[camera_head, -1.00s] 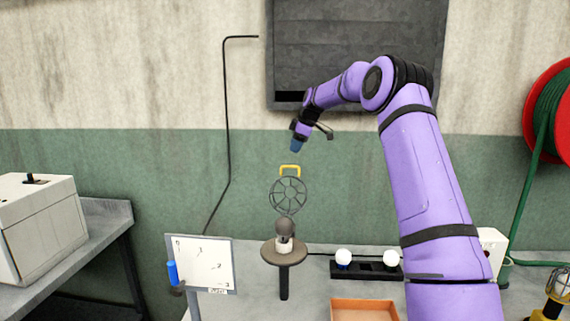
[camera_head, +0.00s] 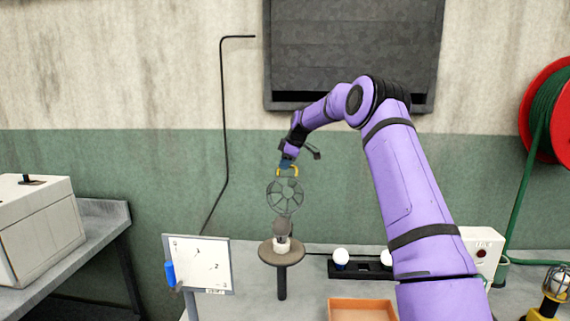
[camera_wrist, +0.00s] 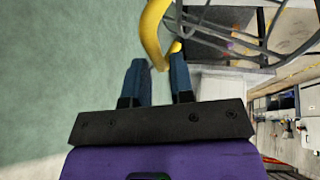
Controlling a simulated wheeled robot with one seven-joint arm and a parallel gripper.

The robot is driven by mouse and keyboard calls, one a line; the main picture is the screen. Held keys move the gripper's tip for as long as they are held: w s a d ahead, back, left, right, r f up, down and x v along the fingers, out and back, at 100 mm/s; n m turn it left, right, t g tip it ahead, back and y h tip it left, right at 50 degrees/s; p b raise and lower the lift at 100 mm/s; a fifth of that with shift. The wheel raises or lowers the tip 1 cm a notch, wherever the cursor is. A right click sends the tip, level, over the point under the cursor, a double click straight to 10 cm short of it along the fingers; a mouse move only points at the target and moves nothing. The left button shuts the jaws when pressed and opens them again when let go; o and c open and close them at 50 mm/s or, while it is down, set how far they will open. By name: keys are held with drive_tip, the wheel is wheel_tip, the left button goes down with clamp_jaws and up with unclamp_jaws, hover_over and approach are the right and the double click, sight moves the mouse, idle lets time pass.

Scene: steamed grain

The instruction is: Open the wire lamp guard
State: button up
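The round wire lamp guard (camera_head: 285,194) stands upright above a dark bulb (camera_head: 281,228) on a round brown stand (camera_head: 282,255). A yellow handle (camera_head: 279,172) is at the guard's top. In the head view, my gripper (camera_head: 287,163) is at the handle, pointing down. In the wrist view, my gripper (camera_wrist: 157,60) has its two blue fingers apart, and the yellow handle (camera_wrist: 152,32) lies at and just past the fingertips. The grey wires of the guard (camera_wrist: 270,40) show at upper right. I cannot tell whether the fingers touch the handle.
A black holder (camera_head: 365,270) with white bulbs and an orange tray (camera_head: 362,311) are right of the stand. A white board (camera_head: 198,263) with a blue marker (camera_head: 170,273) is at left. A white box (camera_head: 483,250) stands behind my arm at right.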

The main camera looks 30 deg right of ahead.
clamp_jaws()
drive_tip(key=shift+t+h, duration=0.4)
drive_tip(key=shift+t, duration=0.1)
drive_tip(key=shift+s+a+r, duration=0.5)
drive_tip(key=shift+s, duration=0.2)
drive_tip(key=shift+s+a+r, duration=0.45)
drive_tip(key=shift+s+r, duration=0.05)
drive_tip(key=shift+s, duration=0.25)
drive_tip(key=shift+s+a+r, duration=0.5)
drive_tip(key=shift+s, duration=0.2)
